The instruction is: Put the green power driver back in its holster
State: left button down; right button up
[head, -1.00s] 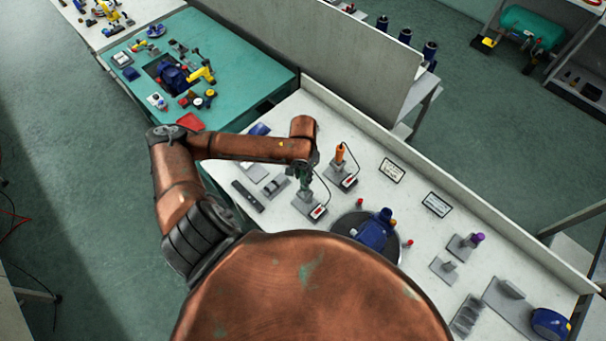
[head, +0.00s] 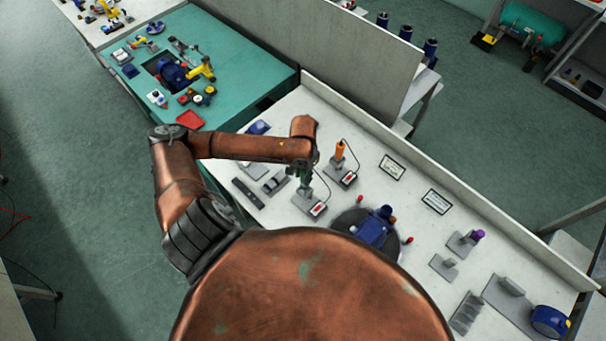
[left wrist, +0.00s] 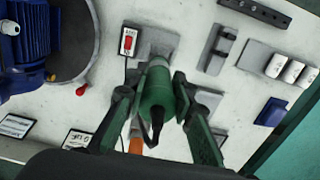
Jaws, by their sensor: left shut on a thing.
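The green power driver (head: 305,178) is held upright between the fingers of my left gripper (head: 303,171). The driver also shows in the left wrist view (left wrist: 155,98), with a finger of the left gripper (left wrist: 155,85) on each side. Its grey holster base (left wrist: 158,40), with a red-switch box (left wrist: 128,42) on it, is directly beneath or just beyond the driver's lower end. I cannot tell whether the driver is seated in the holster or just above it, as driver and fingers cover that part. My right gripper is not in view.
An orange driver (head: 340,151) stands in a similar holster close to the right of the green one. A blue pump (head: 374,230) sits on a dark round plate nearby. Grey blocks (head: 275,182) lie to the left. A low wall (head: 450,194) edges the bench's back.

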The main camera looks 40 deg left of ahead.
aim_at(303, 183)
pick_arm(q)
jog(key=shift+f, duration=2.25)
jog(key=shift+f+b, duration=0.35)
jog(key=shift+f, duration=0.15)
jog(key=c, duration=1.5)
grip_release()
jog(key=shift+c, duration=0.2)
jog(key=shift+f, duration=0.1)
